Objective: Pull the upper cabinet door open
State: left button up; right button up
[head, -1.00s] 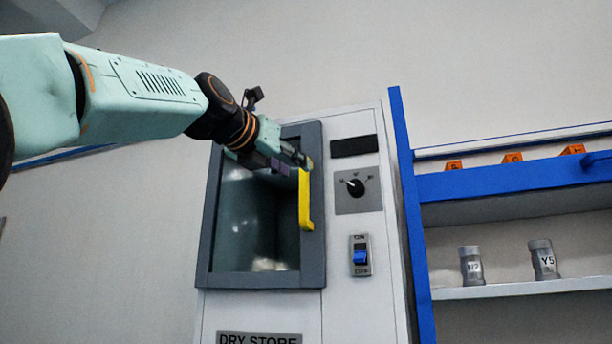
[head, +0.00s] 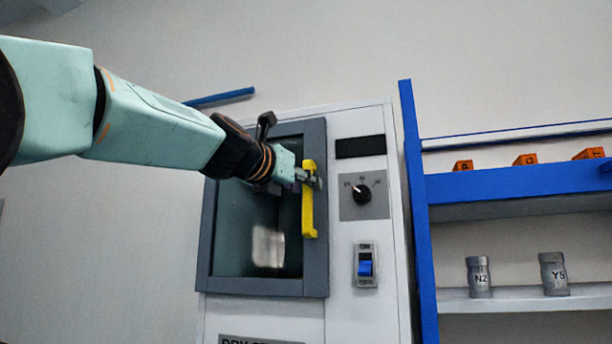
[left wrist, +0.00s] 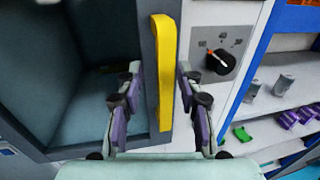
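The upper cabinet door (head: 312,270) is a dark grey frame around a glass pane, and it looks closed. Its yellow vertical handle (head: 308,215) is on the right side of the frame. My left gripper (head: 308,180) is at the upper part of the handle. In the left wrist view, the fingers of my left gripper (left wrist: 158,95) are apart, one on each side of the yellow handle (left wrist: 162,70), with gaps showing. The handle hides part of the fingers in the head view. My right gripper is not in view.
The white cabinet has a dial (head: 362,194) and a blue switch (head: 365,265) right of the door. Further right, a blue-framed shelf (head: 510,183) holds grey canisters (head: 479,277) and orange blocks (head: 525,160).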

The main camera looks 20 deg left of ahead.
pick_arm(q)
jog(key=shift+w+d+r, duration=0.1)
jog(key=shift+w+d, duration=0.45)
jog(key=shift+w, duration=0.2)
jog(key=shift+a, duration=0.3)
jog(key=c, duration=0.3)
jog(key=shift+s+d, duration=0.15)
jog(key=c, duration=0.3)
jog(key=shift+d, duration=0.1)
grip_shut()
